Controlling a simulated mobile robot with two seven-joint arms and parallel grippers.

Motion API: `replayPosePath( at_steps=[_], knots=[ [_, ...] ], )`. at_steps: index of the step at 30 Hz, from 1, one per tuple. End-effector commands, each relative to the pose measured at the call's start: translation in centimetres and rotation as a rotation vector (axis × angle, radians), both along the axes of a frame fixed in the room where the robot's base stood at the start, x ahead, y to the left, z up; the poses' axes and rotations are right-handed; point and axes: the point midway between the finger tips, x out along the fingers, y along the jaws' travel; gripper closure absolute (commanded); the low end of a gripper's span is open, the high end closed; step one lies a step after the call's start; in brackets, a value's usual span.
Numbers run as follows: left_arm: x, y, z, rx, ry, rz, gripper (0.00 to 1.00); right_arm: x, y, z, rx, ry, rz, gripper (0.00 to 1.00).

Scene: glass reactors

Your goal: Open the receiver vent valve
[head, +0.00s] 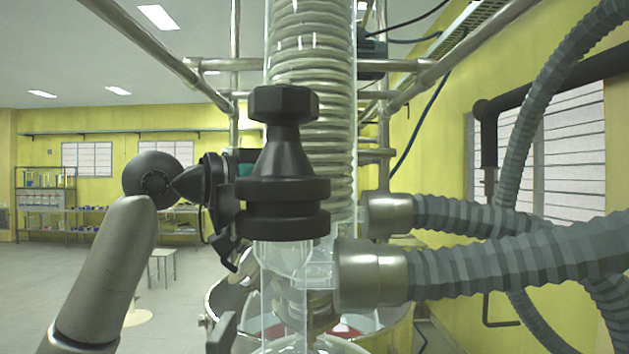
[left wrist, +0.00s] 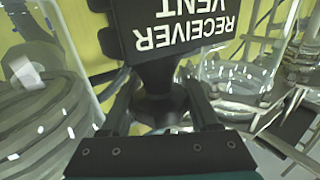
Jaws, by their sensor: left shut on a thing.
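In the left wrist view a black tag (left wrist: 185,30) reads "RECEIVER VENT" upside down. Just below it is the black, flared body of the receiver vent valve (left wrist: 160,103). The dark fingers of my left gripper (left wrist: 160,112) reach up on both sides of this body and are shut on it. In the head view my left arm comes in from the left, and its wrist ends behind a large black fitting with a hexagonal knob (head: 284,103). That fitting hides the fingertips and the grip there. My right gripper is not in view.
A glass column with a metal coil (head: 312,45) stands right behind the black fitting. Thick ribbed grey hoses (head: 520,262) run to the right from metal couplings. Steel frame pipes (head: 165,55) cross above my left arm. Open floor and shelves (head: 45,200) lie far left.

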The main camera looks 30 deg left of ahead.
Motion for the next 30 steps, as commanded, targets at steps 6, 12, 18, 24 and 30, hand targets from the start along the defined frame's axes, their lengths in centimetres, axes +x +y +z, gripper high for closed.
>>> replayPosePath(
  at_steps=[6,12,18,24,30],
  knots=[
    [-0.01,0.13,0.09,-0.001,-0.001,0.026,0.94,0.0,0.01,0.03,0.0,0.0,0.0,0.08],
    [0.0,0.13,0.09,-0.001,0.0,0.026,0.94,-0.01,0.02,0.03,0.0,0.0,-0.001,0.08],
    [0.0,0.13,0.08,-0.001,0.0,0.026,0.29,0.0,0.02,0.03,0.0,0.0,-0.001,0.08],
    [0.02,0.1,0.03,-0.001,0.0,0.025,0.26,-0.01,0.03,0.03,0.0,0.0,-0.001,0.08],
    [-0.55,0.47,-0.09,-0.001,0.0,0.026,0.26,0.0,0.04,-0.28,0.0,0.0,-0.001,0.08]
  ],
)
